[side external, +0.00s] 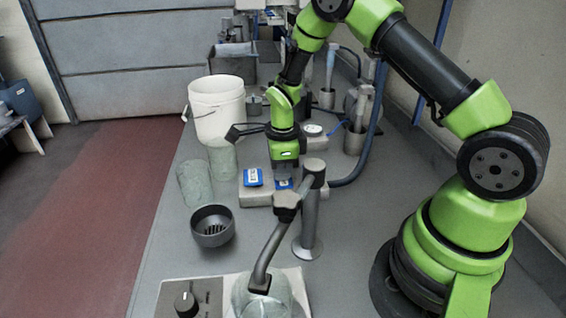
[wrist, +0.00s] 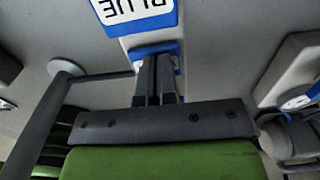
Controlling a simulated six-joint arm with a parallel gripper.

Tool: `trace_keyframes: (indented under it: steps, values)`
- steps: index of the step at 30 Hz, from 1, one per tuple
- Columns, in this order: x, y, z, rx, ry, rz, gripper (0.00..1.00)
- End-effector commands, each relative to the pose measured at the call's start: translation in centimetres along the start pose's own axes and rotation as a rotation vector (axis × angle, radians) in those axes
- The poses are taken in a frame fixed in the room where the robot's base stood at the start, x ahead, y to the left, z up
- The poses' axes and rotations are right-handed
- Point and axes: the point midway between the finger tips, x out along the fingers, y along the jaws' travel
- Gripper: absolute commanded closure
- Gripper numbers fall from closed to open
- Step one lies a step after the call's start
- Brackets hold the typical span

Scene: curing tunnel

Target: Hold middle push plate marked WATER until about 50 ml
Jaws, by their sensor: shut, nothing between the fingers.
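My gripper (wrist: 158,98) is shut and empty, with its two fingers together and pointing down. In the wrist view the fingertips lie over a blue push plate (wrist: 155,47), whose marking is hidden, so I cannot read WATER on it. In the side view my gripper (side external: 285,176) stands over this plate (side external: 283,184). Whether the tips touch or press it, I cannot tell. Beside it is a blue-edged plate (wrist: 140,14) marked BLUE; it also shows on the left in the side view (side external: 253,177). No water level can be read.
A curved spout (side external: 272,245) hangs over a clear vessel (side external: 258,292) at the front. A dark grey cup (side external: 212,226), clear beakers (side external: 194,184) and a white bucket (side external: 216,108) stand left of my gripper. A dark post (side external: 311,215) stands close in front of it.

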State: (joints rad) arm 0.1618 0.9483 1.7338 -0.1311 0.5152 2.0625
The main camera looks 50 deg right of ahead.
Motion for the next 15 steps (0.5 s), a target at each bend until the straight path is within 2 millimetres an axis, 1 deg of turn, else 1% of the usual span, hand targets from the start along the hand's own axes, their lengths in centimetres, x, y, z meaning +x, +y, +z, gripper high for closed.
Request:
trace_keyframes:
  steps: [1, 3, 5, 8, 11, 15]
  values:
    - [0.6, 0.6, -0.5, 0.006, 0.017, 0.024, 1.00]
    - [0.5, 0.6, -0.5, 0.006, 0.016, 0.023, 1.00]
    - [0.2, 0.5, -0.5, 0.006, 0.015, 0.022, 1.00]
    - [-0.9, 0.4, -0.4, 0.007, 0.012, 0.018, 1.00]
    - [-2.9, 0.1, -0.2, 0.004, 0.006, 0.008, 1.00]
    - [-6.4, -0.1, 0.0, 0.003, -0.001, -0.001, 1.00]
